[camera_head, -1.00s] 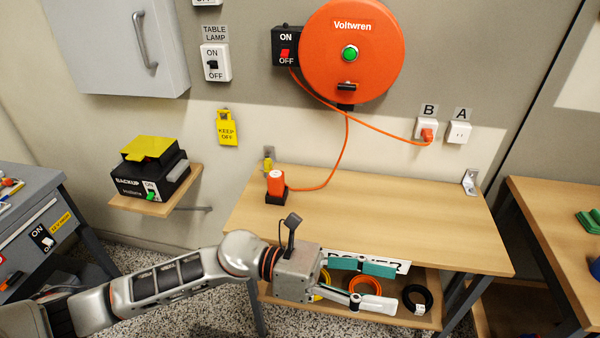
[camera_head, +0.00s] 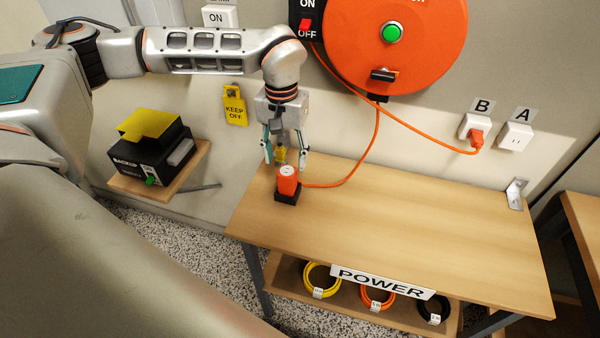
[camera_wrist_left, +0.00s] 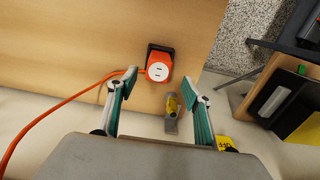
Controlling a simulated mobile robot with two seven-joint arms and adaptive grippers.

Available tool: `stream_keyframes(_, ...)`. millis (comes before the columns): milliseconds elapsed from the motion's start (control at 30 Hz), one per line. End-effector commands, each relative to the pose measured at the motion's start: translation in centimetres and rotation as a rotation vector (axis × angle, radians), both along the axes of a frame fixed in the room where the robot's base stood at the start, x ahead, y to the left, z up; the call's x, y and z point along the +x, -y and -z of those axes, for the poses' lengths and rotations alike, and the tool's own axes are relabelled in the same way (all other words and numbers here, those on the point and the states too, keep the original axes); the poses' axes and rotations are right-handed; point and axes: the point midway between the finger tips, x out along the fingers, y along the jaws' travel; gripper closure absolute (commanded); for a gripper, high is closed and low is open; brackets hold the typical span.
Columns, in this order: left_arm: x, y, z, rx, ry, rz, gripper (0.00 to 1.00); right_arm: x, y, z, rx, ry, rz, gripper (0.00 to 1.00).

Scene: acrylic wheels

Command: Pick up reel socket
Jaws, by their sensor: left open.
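The reel socket (camera_head: 288,181) is an orange cylinder with a pale slotted face on top. It stands upright in a black holder (camera_head: 286,198) at the left end of the wooden table, with an orange cable running from it. It also shows in the left wrist view (camera_wrist_left: 158,67), just beyond the fingertips. My left gripper (camera_head: 286,160) points down just above and behind the socket, with its fingers apart and nothing between them. In the left wrist view the open fingers (camera_wrist_left: 157,90) lie on either side, short of the socket. My right gripper is not in view.
The orange reel (camera_head: 385,40) hangs on the wall above, its cable plugged into outlet B (camera_head: 476,127). A small yellow item (camera_head: 279,154) is near the left fingers. The wooden table (camera_head: 400,220) is clear to the right. A backup box (camera_head: 150,150) stands on a shelf at left.

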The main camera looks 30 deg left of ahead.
Motion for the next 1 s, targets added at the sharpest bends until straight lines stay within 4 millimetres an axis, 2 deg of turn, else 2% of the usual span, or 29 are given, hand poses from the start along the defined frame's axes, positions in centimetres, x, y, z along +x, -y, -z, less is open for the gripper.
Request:
stream_keyframes(367,0.0,-0.1,3.3,0.009,0.0,0.004,0.5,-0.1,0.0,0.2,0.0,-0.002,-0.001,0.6)
stream_keyframes(633,0.1,0.2,6.9,0.008,0.0,0.003,0.5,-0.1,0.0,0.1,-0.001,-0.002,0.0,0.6)
stream_keyframes(767,0.1,0.3,7.6,0.007,0.002,0.003,0.5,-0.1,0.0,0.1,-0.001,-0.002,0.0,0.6)
stream_keyframes(967,0.1,0.3,7.6,0.007,0.002,0.003,0.5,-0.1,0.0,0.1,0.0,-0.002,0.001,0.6)
stream_keyframes(1000,0.1,0.3,7.6,0.007,0.002,0.003,0.58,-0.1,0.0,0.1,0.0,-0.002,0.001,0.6)
